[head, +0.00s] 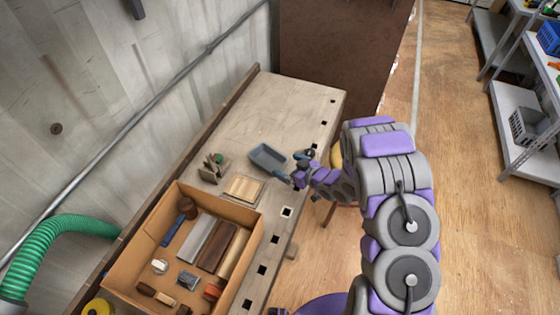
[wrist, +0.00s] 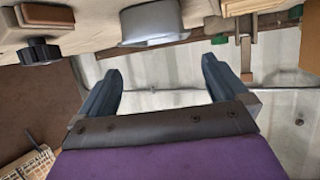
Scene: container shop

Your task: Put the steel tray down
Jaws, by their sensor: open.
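The steel tray (head: 268,158) is a small grey-blue open tray. In the head view it rests on the workbench (head: 262,115), near the bench's right edge. My gripper (head: 299,168) is just right of the tray, at the bench edge. In the wrist view, which looks upside down, the tray (wrist: 150,24) shows at the top, beyond the fingertips. My gripper (wrist: 158,70) is open there with nothing between its two dark fingers. The tray appears apart from the fingers.
A cardboard box (head: 128,262) of tools and blocks stands on the near bench. A small tool holder (head: 212,170) and a pale slatted board (head: 243,188) lie left of the tray. The far bench is clear. Metal shelves (head: 522,140) stand right, across open floor.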

